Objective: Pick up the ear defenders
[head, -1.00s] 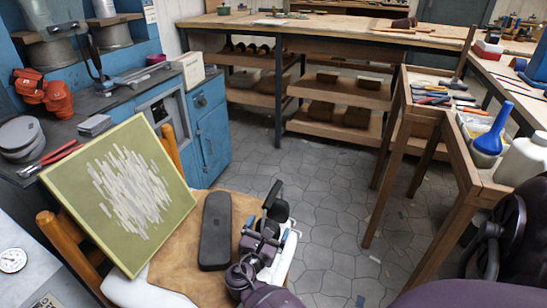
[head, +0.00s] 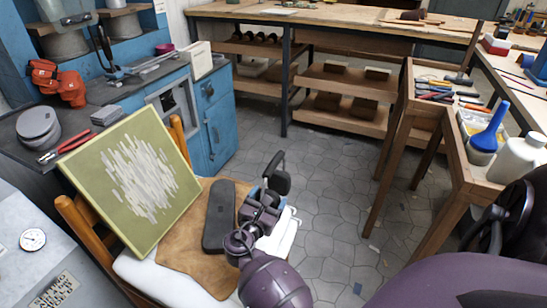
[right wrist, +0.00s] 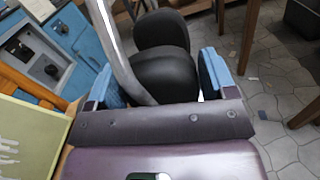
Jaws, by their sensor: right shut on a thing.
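The ear defenders (head: 278,179) are black cups with a grey headband. They are over the right edge of the chair seat in the head view. My right gripper (head: 262,203) is shut on them. In the right wrist view the black cups (right wrist: 165,72) sit between the two blue fingertips (right wrist: 160,78), with the headband curving up on the left. Part of the headband is hidden in the head view by my gripper. My left gripper is in neither view.
A wooden chair (head: 78,222) holds a brown leather piece (head: 178,262), a long black case (head: 218,215) and a leaning green board (head: 130,180). A blue bench is at left. A wooden stand (head: 462,165) with tools is at right. The floor (head: 330,190) between is clear.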

